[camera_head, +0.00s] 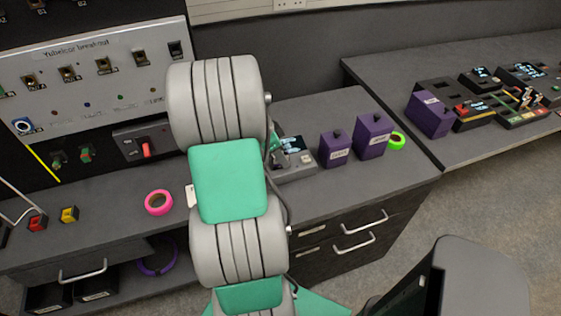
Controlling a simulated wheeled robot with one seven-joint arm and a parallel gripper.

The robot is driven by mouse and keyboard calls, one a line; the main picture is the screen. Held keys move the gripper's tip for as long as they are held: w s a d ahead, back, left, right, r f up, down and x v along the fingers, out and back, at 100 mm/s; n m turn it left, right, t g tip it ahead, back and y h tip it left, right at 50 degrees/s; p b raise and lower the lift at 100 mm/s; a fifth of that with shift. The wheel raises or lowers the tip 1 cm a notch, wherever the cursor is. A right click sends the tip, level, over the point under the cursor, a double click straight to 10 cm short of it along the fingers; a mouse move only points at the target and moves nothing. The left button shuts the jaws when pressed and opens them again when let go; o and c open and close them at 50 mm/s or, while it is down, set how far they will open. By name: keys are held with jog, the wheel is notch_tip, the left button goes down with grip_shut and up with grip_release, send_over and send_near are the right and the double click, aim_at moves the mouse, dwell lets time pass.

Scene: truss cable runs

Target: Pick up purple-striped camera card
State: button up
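I cannot make out a purple-striped camera card for certain. A small pale card-like piece (191,195) shows at the left edge of my arm, on the bench, mostly hidden behind it; no stripe is readable. Several small striped cards (527,97) stand in a device on the right table, too small to tell their colours apart. My grey and green arm rises through the middle of the view. Its far end is mostly hidden behind it; only a green sliver shows beside a grey device with a screen (293,158). Its fingers cannot be made out.
Purple boxes (335,148) (372,136) stand on the bench right of my arm, near a green tape roll (397,141). A pink tape roll (159,202) lies left. The breakout panel (95,75) stands behind. Another purple box (430,113) is on the right table.

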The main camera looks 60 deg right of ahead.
grip_shut()
dwell(0.4)
